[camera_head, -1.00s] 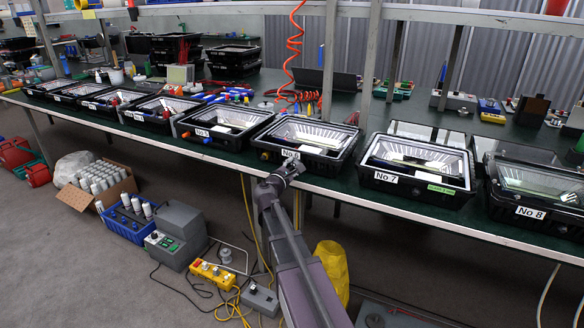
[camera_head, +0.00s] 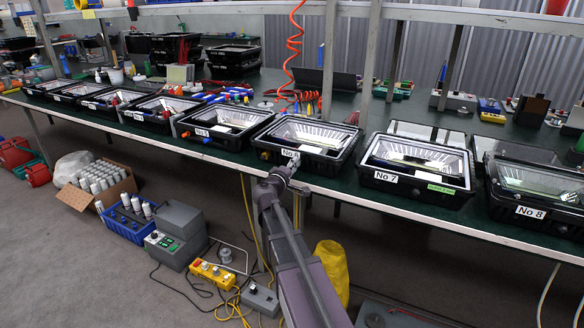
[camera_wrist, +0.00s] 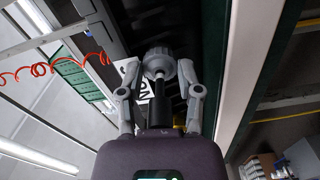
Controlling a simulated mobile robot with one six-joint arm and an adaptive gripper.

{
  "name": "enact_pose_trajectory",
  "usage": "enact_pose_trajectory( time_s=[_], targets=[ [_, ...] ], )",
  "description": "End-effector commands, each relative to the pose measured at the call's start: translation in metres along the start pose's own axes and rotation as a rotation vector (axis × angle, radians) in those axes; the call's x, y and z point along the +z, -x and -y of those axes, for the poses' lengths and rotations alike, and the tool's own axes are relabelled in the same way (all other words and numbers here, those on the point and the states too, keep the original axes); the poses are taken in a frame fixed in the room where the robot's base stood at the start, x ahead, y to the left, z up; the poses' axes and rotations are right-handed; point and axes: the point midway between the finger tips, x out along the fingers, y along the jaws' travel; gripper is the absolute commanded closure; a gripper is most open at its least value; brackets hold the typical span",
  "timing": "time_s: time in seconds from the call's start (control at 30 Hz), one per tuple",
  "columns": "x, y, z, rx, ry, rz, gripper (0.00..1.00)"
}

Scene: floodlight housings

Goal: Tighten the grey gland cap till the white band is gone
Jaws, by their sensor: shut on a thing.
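The grey gland cap (camera_wrist: 158,62) is a ribbed round cap in the middle of the wrist view, at the front of a black floodlight housing. My gripper (camera_wrist: 157,72) has a finger on each side of the cap and is shut on it. A black stub (camera_wrist: 164,105) runs from the cap towards my palm. In the head view my gripper (camera_head: 291,166) is at the front of the housing labelled No 6 (camera_head: 311,139); the cap is too small and covered to make out there. I cannot make out a white band in either view.
Housing No 5 (camera_head: 222,126) stands to the left and No 7 (camera_head: 418,165) to the right on the green bench. The bench's front edge (camera_head: 380,205) passes close to my arm. A yellow cloth-like thing (camera_head: 333,268) is below it.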

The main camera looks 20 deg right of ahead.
Motion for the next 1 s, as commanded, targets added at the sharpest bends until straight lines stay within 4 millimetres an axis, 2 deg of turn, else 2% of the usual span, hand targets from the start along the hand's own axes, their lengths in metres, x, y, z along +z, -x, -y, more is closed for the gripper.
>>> enact_pose_trajectory(
  time_s=[0.7, 1.0],
  targets=[
    [0.0019, -0.0020, 0.0002, 0.005, -0.669, 0.006, 1.00],
    [0.0018, -0.0020, 0.0004, 0.005, -0.855, 0.006, 1.00]
  ],
)
